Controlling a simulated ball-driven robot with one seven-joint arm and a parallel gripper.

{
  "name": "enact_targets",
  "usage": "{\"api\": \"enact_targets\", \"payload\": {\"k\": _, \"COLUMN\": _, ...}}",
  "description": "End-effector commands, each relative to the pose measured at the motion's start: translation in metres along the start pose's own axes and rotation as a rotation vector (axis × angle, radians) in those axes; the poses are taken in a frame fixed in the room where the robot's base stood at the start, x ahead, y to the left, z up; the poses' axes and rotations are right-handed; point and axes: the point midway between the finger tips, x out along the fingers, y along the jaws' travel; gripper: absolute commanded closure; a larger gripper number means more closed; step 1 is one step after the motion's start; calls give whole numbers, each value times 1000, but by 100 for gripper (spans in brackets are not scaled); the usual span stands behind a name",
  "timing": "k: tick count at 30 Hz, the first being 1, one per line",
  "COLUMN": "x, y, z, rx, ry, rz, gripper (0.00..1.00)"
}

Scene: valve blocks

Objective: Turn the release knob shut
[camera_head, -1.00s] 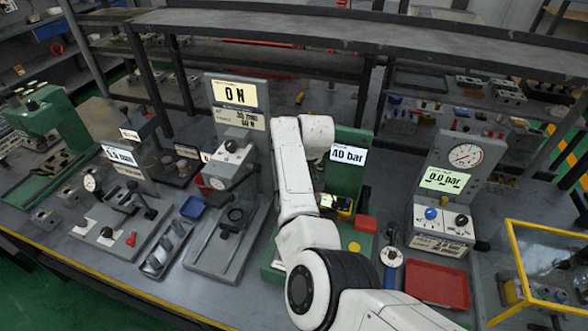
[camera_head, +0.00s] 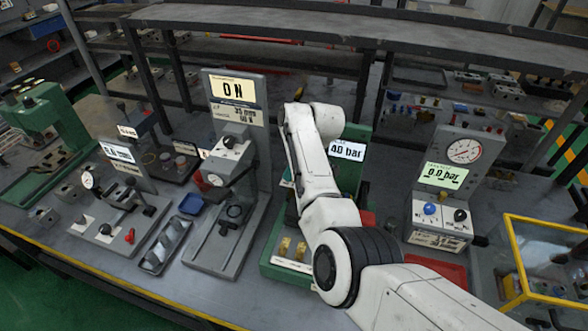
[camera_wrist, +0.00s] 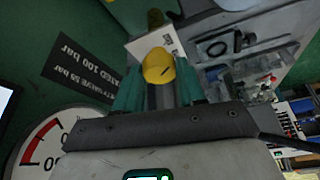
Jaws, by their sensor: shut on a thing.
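A green panel (camera_wrist: 40,30) with an upside-down "RATED 100 bar" plate (camera_wrist: 80,66) and a gauge (camera_wrist: 38,140) lies to the left. In the head view my arm hides the gripper and knob. The green station (camera_head: 356,180) behind it has a display (camera_head: 347,150) reading 40 bar.
A grey press station (camera_head: 240,105) with a display reading 0 N stands left of my arm. A grey gauge station (camera_head: 440,180) reading 0.0 bar stands right. Two brass pieces (camera_head: 293,248) stand at the green station's front. A yellow-framed case (camera_head: 545,260) is at right.

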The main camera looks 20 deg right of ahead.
Motion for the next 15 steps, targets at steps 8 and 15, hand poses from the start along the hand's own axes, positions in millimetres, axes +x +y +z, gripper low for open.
{"api": "enact_targets", "payload": {"k": 8, "x": -1, "y": 0, "z": -2, "rx": -2, "ry": 3, "rz": 1, "gripper": 57}}
{"api": "enact_targets", "payload": {"k": 15, "x": 0, "y": 0, "z": -1, "rx": -1, "ry": 1, "rz": 1, "gripper": 35}}
